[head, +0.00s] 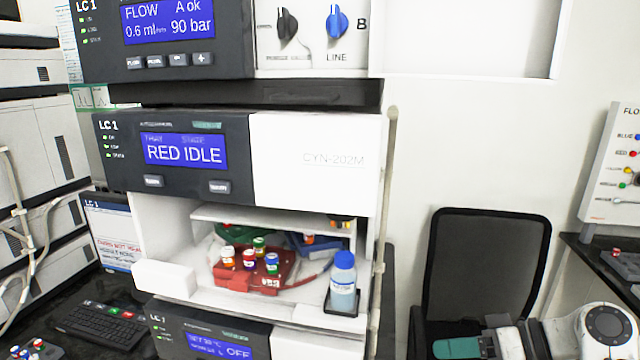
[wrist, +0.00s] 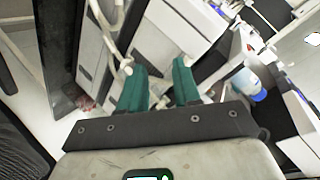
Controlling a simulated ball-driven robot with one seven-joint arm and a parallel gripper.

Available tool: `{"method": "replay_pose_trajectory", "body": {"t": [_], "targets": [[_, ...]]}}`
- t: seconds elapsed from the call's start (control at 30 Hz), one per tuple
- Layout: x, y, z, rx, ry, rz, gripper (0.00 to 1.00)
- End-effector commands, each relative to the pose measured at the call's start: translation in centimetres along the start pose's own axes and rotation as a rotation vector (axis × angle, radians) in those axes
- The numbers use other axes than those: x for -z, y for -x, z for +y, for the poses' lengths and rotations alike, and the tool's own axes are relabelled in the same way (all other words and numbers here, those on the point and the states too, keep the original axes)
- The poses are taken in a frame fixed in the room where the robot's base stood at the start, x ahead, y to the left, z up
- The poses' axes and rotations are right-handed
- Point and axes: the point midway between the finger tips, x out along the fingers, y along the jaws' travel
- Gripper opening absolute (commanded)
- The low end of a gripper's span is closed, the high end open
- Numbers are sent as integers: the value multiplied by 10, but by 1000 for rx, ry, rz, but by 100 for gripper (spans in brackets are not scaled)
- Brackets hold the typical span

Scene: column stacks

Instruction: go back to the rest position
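My gripper (wrist: 160,75) shows two green fingers standing apart in the wrist view, with nothing held between them. In the head view, a teal finger of my gripper (head: 458,347) shows at the bottom right, in front of the chair and well to the right of the instrument stack. The rest of the gripper is cut off by the lower edge there. My arm (head: 600,330) fills the bottom right corner.
The stack's open bay holds a red tray (head: 276,281) with several capped vials. A blue-capped bottle (head: 343,282) stands at its right front; it also shows in the wrist view (wrist: 246,86). A black chair (head: 484,265) stands right. A keyboard (head: 97,328) lies lower left.

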Motion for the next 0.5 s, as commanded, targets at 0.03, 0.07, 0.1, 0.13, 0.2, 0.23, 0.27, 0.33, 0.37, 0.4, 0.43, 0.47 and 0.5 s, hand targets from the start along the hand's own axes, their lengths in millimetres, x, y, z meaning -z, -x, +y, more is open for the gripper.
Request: {"method": "replay_pose_trajectory", "body": {"t": [0.03,0.07,0.1,0.13,0.2,0.23,0.27,0.33,0.37,0.4,0.43,0.47,0.5], "targets": [[-32,-14,8,-45,-46,-33,32],[-49,-20,12,-78,-72,-51,32],[-73,-26,18,-121,-105,-75,32],[-90,-30,21,-154,-128,-94,32],[-131,-37,26,-232,-179,-139,32],[-149,-39,28,-267,-199,-159,32],[-166,-40,29,-301,-217,-179,32],[-206,-40,29,-381,-258,-227,32],[-223,-38,29,-417,-273,-248,32],[-245,-35,27,-465,-293,-274,32],[-261,-32,26,-501,-306,-295,32],[-277,-28,24,-537,-317,-315,32],[-297,-21,20,-586,-331,-342,32]]}}
